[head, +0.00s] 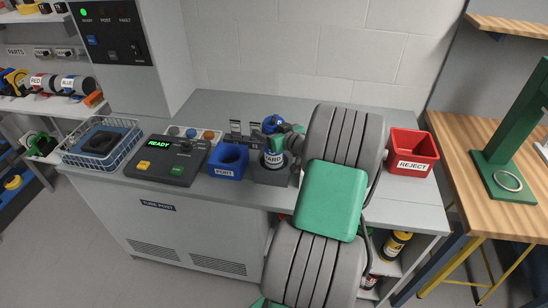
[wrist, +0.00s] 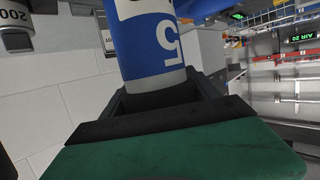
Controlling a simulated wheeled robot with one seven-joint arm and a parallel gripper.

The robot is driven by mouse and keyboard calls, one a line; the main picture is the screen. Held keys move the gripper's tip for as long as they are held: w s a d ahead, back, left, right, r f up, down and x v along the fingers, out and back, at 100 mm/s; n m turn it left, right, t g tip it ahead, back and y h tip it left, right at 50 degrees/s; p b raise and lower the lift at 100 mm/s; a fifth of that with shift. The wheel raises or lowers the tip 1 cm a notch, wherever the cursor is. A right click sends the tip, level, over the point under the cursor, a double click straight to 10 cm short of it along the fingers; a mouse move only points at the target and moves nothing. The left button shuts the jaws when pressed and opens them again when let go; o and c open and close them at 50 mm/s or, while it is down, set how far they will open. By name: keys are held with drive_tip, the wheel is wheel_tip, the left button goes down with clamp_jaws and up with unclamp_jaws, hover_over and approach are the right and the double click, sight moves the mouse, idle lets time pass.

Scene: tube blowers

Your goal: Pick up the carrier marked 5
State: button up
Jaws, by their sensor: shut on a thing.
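In the head view my gripper (head: 285,135) is over the bench, beside a blue rounded top (head: 272,122) that looks like the carrier's. My green and grey arm hides the bench to the right. I cannot tell whether the carrier is clear of the holder.
A blue PORT bin (head: 229,162) stands left of the holder, then a control box (head: 167,160) reading READY and a wire basket (head: 101,143). A red REJECT bin (head: 411,154) stands at the right. A wall is behind the bench.

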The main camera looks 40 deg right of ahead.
clamp_jaws()
idle(0.3)
